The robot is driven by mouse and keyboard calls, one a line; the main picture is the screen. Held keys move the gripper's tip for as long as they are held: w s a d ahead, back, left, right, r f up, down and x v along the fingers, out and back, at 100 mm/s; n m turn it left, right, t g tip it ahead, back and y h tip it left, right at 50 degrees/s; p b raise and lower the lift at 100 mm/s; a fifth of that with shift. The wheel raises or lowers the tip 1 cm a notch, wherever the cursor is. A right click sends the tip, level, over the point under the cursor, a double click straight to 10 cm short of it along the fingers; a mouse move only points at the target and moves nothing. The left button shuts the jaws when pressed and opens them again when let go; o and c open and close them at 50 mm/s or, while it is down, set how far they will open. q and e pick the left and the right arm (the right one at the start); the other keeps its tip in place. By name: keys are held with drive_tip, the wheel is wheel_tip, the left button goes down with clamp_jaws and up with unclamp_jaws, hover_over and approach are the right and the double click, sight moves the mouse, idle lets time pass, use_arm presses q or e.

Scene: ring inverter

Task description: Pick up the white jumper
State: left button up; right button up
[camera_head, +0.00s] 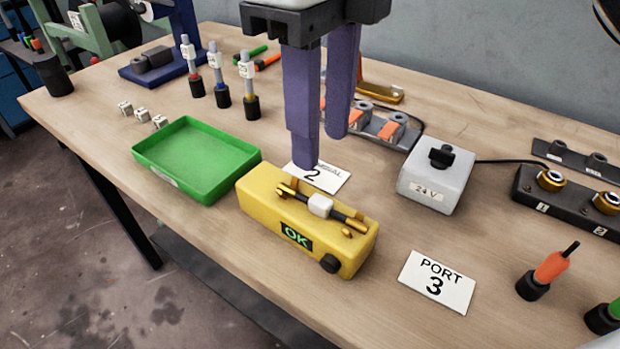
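The white jumper (320,205) is a small white block on a dark rod with brass ends. It lies across the top of the yellow tester (262,200), whose display reads OK. My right gripper (321,150) comes down from the top with two purple fingers. The fingers are apart and nothing shows between them. Their tips are above and behind the jumper in the picture, over a white card with a 2, and apart from the jumper. My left gripper is not in view.
A green tray (190,150) stands left of the tester, with small white cubes (142,113) behind it. A grey 24 V box (436,180) is to the right. A PORT 3 card (437,282) lies at front right. Upright labelled plugs (218,75) stand at back left.

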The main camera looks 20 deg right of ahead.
sight(322, 200)
drive_tip(key=f, duration=0.3)
drive_tip(key=shift+s+f, duration=0.3)
drive_tip(key=shift+f, duration=0.1)
wheel_tip(322, 200, down, 5)
drive_tip(key=shift+w+f+b, duration=0.1)
drive_tip(key=shift+b, duration=0.35)
clamp_jaws()
